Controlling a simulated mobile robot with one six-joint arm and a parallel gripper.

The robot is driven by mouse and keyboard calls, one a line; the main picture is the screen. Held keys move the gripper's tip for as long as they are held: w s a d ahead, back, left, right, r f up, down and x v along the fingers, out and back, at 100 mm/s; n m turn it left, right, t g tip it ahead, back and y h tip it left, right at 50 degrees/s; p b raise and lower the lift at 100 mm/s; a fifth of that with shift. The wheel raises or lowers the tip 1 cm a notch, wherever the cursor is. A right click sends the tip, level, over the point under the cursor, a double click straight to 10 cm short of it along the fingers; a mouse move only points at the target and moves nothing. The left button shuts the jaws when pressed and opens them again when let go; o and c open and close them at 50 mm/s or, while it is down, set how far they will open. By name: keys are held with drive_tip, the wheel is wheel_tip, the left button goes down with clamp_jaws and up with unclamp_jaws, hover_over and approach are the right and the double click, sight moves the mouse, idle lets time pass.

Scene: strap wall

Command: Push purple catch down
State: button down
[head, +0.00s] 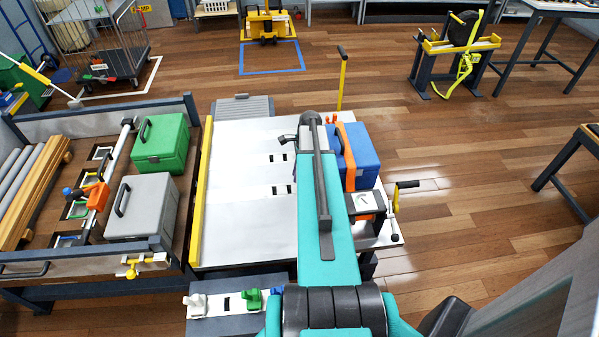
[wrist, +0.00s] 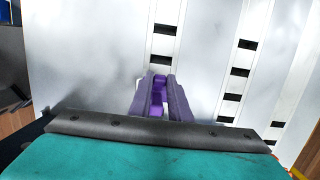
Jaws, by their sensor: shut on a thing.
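The purple catch (wrist: 157,98) shows in the wrist view, low on a pale slotted strip (wrist: 168,13) that runs up a white panel. In the head view my teal arm reaches out over the white board (head: 240,225), and the catch and my fingertips are hidden there.
A blue case (head: 362,158) with an orange strap is close to the right of my arm. A yellow rail (head: 201,190) edges the board's left side. Green (head: 160,150) and grey (head: 142,215) cases lie left. The wooden floor (head: 480,190) at the right is mostly clear.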

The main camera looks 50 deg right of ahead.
drive_tip(key=shift+w+a+f+g+h, duration=0.3)
drive_tip(key=shift+w+a+g+h, duration=0.2)
drive_tip(key=shift+g+h, duration=0.35)
drive_tip(key=f+g+h+b, duration=0.1)
drive_tip(key=h, duration=0.1)
drive_tip(key=w+a+f+g+h+b, duration=0.1)
drive_tip(key=g+b, duration=0.1)
drive_tip(key=shift+w+a+h+b, duration=0.15)
drive_tip(key=shift+a+h+b, duration=0.15)
drive_tip(key=shift+h, duration=0.05)
drive_tip(key=shift+a+f+g+h+b, duration=0.1)
drive_tip(key=shift+f+g+h+b, duration=0.15)
drive_tip(key=shift+g+h+b, duration=0.3)
drive_tip(key=c, duration=1.6)
unclamp_jaws()
drive_tip(key=shift+c, duration=0.2)
